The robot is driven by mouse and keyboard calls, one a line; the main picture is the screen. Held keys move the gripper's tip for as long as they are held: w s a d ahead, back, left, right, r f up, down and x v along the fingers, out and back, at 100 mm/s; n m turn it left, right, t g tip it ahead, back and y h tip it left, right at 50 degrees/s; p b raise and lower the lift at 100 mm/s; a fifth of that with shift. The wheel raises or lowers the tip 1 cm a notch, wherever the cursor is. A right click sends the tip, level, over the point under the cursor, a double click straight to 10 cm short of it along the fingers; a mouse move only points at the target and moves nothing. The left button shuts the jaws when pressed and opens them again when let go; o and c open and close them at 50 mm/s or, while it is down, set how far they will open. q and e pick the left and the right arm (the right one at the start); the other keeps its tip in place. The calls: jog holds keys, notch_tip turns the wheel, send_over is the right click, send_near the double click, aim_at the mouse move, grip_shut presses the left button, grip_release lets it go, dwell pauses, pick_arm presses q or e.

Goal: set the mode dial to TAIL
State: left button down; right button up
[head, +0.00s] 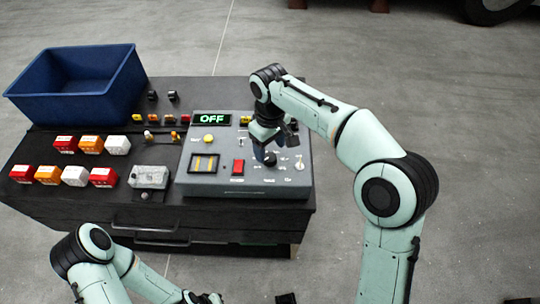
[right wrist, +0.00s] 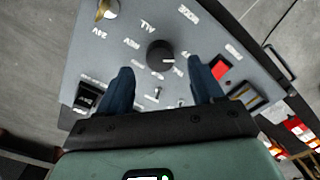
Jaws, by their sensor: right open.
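The mode dial is a round black knob (head: 270,158) on the grey control panel (head: 240,192), ringed by small white labels. It also shows in the right wrist view (right wrist: 160,53), with a small white mark at its lower right edge. I cannot read a TAIL label with certainty. The panel's display (head: 212,119) reads OFF in green. My right gripper (head: 275,143) is over the panel, pointing down. In the right wrist view its two dark fingers (right wrist: 160,68) are apart, with the dial between and just beyond their tips; no contact shows.
The panel also has a red switch (head: 238,167), a yellow button (head: 208,138), a yellow-striped window (head: 204,163) and a small lever (head: 300,164). Left are red, orange and white blocks, a grey metal box (head: 149,177) and a blue bin (head: 80,85).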

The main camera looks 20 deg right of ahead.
aim_at(270, 157)
jog(key=shift+f, duration=1.8)
pick_arm(q)
jog(key=shift+s+f, duration=0.1)
jog(key=shift+f, duration=0.3)
pick_arm(e)
jog(key=c, duration=1.1)
jog(key=shift+o, duration=0.2)
pick_arm(q)
jog(key=shift+r, duration=0.15)
pick_arm(e)
jog(key=shift+m, duration=0.3)
jog(key=m+p, duration=0.1)
jog(key=m, duration=0.2)
jog(key=shift+r, duration=0.1)
pick_arm(q)
jog(key=shift+w+r+p, duration=0.25)
jog(key=shift+w+r, duration=0.15)
jog(key=shift+r, duration=0.25)
jog(key=shift+w+r+p, duration=0.2)
jog(key=shift+w+r, duration=0.15)
jog(key=shift+r, duration=0.3)
pick_arm(e)
jog(key=shift+m, duration=3.1)
